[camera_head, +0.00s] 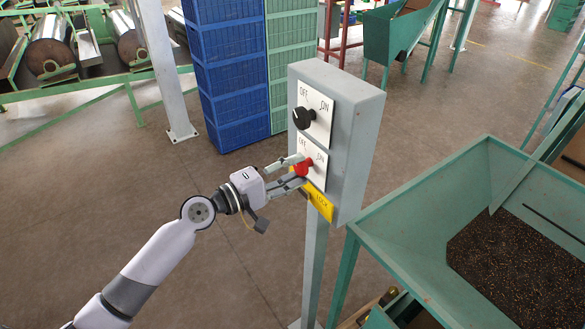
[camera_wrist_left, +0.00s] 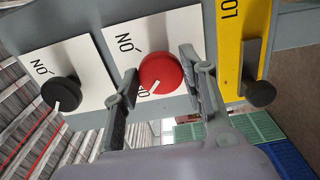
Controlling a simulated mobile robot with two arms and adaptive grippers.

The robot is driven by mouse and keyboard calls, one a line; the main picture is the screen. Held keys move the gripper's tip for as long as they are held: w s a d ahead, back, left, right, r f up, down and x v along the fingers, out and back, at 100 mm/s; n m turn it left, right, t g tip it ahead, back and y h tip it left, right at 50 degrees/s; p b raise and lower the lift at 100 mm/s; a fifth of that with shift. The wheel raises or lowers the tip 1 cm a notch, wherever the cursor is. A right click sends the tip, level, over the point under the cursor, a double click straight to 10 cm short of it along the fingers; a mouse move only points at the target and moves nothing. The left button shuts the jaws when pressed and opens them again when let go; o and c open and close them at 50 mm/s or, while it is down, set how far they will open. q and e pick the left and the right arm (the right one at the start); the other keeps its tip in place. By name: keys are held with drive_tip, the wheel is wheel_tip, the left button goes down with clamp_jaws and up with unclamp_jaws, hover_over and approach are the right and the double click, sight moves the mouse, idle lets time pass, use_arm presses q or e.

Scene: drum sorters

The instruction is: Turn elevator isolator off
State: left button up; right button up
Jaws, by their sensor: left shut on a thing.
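A grey control box (camera_head: 371,120) on a post carries two white panels, each with OFF and ON marks. The upper panel has a black knob (camera_head: 302,118). The lower panel has a red knob (camera_head: 304,168), held by my left gripper (camera_head: 303,172). In the left wrist view, the gripper's (camera_wrist_left: 160,74) two fingers stand on either side of the red knob (camera_wrist_left: 162,70), shut on it. Its white mark points down in that view, away from the ON mark. The black knob (camera_wrist_left: 60,93) is to the left there. No name label for the isolator is legible.
A yellow lock plate (camera_head: 320,202) is below the red knob, with a dark peg (camera_wrist_left: 260,93) beside it in the wrist view. A green hopper (camera_head: 440,192) stands close on the right.

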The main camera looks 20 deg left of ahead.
idle(0.4)
use_arm(q)
drive_tip(key=o, duration=1.2)
drive_tip(key=shift+s+a+f, duration=0.1)
drive_tip(key=shift+s+a, duration=0.3)
drive_tip(key=v, duration=1.1)
